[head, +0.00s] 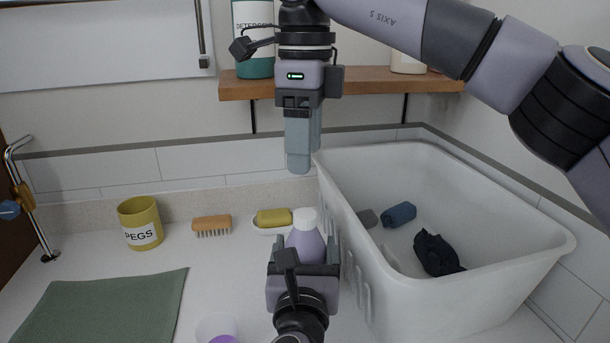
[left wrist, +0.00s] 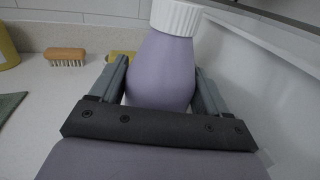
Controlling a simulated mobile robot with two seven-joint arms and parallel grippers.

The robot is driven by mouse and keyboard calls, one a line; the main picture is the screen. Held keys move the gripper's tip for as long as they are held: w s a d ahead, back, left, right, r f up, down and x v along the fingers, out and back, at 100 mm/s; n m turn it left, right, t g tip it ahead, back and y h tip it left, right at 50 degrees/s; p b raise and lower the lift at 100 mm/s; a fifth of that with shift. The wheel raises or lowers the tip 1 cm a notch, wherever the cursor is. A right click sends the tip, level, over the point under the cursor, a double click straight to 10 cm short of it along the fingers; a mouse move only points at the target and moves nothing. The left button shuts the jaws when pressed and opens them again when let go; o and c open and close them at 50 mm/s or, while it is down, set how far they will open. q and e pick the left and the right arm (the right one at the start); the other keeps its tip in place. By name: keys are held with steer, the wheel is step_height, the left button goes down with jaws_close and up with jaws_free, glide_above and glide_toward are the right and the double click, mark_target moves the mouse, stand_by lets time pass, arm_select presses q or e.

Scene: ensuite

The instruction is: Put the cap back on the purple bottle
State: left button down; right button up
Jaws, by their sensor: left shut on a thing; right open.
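The purple bottle (head: 305,243) stands roughly upright on the counter, left of the white tub. It also shows in the left wrist view (left wrist: 162,75). A white ribbed cap (head: 305,217) sits on top of its neck, also seen in the left wrist view (left wrist: 176,17); I cannot tell whether it is tight. My left gripper (head: 305,250) is shut on the bottle's body, one finger on each side. My right gripper (head: 301,165) is open and empty, pointing down above and behind the bottle, apart from the cap.
The white tub (head: 470,296) on the right holds dark and blue cloth items. A peg pot (head: 140,222), a brush (head: 211,223) and a yellow soap (head: 274,217) stand along the back. A green mat (head: 105,305) and a cup with purple contents (head: 217,328) are at the front. A wooden shelf (head: 375,79) is above.

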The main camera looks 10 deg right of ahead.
steer(key=shift+r, duration=0.95)
arm_select(q)
jaws_free()
steer(key=shift+s, duration=0.1)
steer(key=v, duration=0.7)
steer(key=shift+b, duration=0.35)
arm_select(e)
steer(key=shift+f, duration=0.4)
